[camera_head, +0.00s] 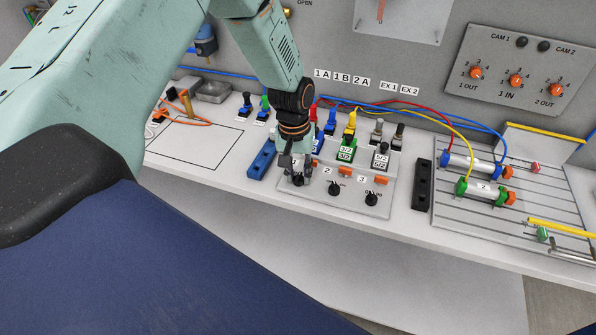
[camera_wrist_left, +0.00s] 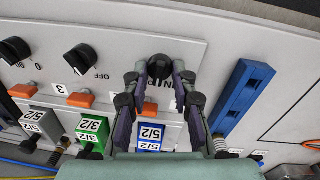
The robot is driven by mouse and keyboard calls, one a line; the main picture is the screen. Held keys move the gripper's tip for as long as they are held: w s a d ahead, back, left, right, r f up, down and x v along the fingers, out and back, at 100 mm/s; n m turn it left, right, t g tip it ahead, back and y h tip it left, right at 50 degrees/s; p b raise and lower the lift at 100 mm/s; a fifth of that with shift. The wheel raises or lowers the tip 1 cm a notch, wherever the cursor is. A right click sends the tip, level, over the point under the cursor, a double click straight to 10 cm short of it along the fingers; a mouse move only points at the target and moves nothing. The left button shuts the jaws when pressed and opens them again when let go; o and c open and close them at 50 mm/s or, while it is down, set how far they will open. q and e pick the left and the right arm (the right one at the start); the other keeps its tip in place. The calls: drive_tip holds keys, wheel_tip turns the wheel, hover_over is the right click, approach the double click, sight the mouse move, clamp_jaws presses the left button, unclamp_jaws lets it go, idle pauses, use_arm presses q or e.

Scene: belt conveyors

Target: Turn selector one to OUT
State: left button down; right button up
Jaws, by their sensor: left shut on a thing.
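Selector one (camera_wrist_left: 159,67) is a black round knob at the left end of a light grey panel (camera_head: 352,203), beside selector two (camera_head: 334,188) and selector three (camera_head: 372,198). My left gripper (camera_head: 298,173) reaches down over it and hides most of it in the head view. In the wrist view, the two fingertips of my left gripper (camera_wrist_left: 160,75) are shut on the knob from both sides. Printed letters reading IN show close beside the knob, partly hidden by the fingers. I cannot tell which way its pointer faces. My right gripper is not in view.
A blue rail block (camera_head: 262,160) lies just left of the panel and a black one (camera_head: 424,185) to its right. Valves with coloured plugs, such as a green valve (camera_head: 347,150), stand behind the panel. Cylinders (camera_head: 470,160) lie on the grooved plate at the right.

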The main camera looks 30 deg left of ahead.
use_arm(q)
drive_tip(key=m, duration=0.5)
drive_tip(key=shift+s+d+f, duration=0.1)
drive_tip(key=shift+m, duration=0.3)
idle(0.4)
drive_tip(key=c, duration=1.5)
unclamp_jaws()
drive_tip(key=o, duration=0.4)
drive_tip(key=shift+s, duration=0.1)
drive_tip(key=r, duration=1.2)
drive_tip(key=shift+a+r, duration=0.1)
drive_tip(key=shift+a, duration=0.3)
